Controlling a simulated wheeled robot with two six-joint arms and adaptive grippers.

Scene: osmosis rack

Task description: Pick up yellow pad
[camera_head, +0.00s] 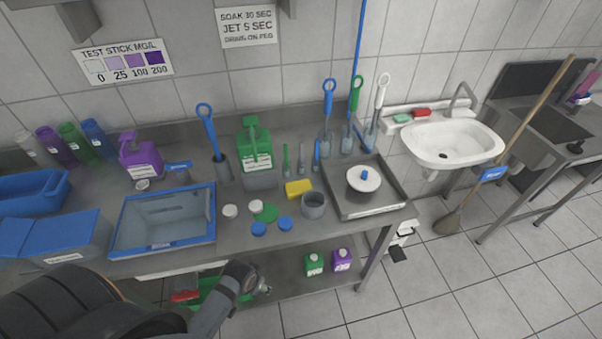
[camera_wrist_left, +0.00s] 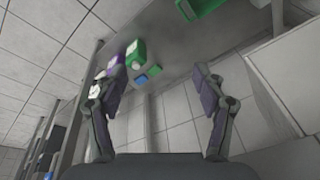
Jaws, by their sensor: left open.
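The yellow pad (camera_head: 298,188) lies on the steel counter (camera_head: 190,257), just behind the grey cup (camera_head: 314,205) and left of the steel tray (camera_head: 384,211). I do not make it out in the left wrist view. My left arm reaches in from the lower left of the head view, its far end low in front of the counter, well short of the pad. In the left wrist view my left gripper (camera_wrist_left: 158,85) is open, with its two fingers wide apart and nothing between them. My right gripper is not in view.
Green (camera_head: 313,264) and purple (camera_head: 342,260) jugs stand on the lower shelf.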

